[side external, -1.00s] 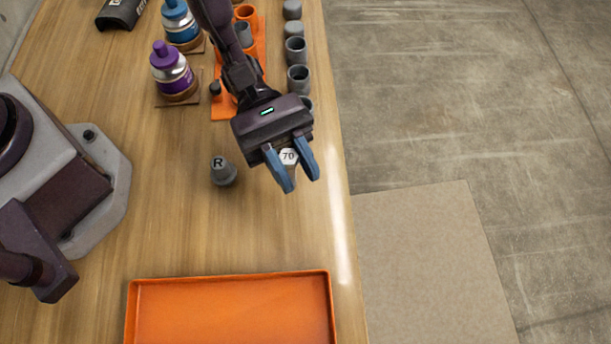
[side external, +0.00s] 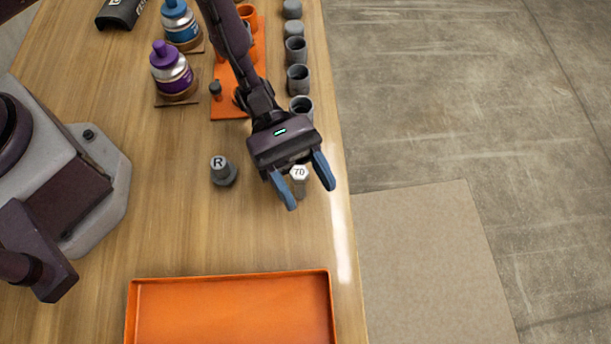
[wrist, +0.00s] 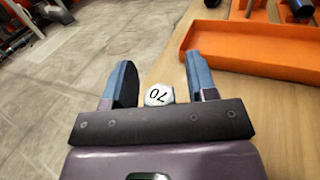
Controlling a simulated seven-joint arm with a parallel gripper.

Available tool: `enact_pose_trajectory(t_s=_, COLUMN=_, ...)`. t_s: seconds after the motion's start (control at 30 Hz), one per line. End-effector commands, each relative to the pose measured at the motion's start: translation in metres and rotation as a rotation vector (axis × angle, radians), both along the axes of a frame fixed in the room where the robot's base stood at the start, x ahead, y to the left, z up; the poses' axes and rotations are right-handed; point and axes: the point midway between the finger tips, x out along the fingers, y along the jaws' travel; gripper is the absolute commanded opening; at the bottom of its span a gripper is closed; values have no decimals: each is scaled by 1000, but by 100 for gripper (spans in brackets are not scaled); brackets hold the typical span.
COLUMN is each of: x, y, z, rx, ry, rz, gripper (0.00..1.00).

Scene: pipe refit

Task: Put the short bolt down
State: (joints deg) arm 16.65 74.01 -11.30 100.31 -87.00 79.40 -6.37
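The short bolt (side external: 299,174) has a white hexagonal head marked 70 and a grey shank. It appears to stand upright on the wooden table near its right edge. Its head also shows in the wrist view (wrist: 158,95), between the fingers and apart from both. My gripper (side external: 308,198) is open around the bolt, with one blue finger on each side; the fingers also show in the wrist view (wrist: 160,80). The lower end of the bolt is hard to make out in the side view.
A grey piece marked R (side external: 222,172) stands left of the bolt. An orange tray (side external: 232,275) lies at the front. Several grey cups (side external: 298,78) line the right edge behind. Purple (side external: 170,68) and blue (side external: 179,24) bottles stand at the back left. The table between bolt and tray is clear.

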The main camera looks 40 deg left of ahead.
Motion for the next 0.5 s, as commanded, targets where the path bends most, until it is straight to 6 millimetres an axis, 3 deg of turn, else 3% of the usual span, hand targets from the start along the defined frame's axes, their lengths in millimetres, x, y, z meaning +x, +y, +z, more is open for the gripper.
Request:
enact_pose_trajectory(t_s=0.3, x=0, y=0, z=4, rx=-1, ry=-2, rz=-1, gripper=52)
enact_pose_trajectory(t_s=0.5, x=13, y=30, z=3, rx=1, ry=-1, rz=6, gripper=52)
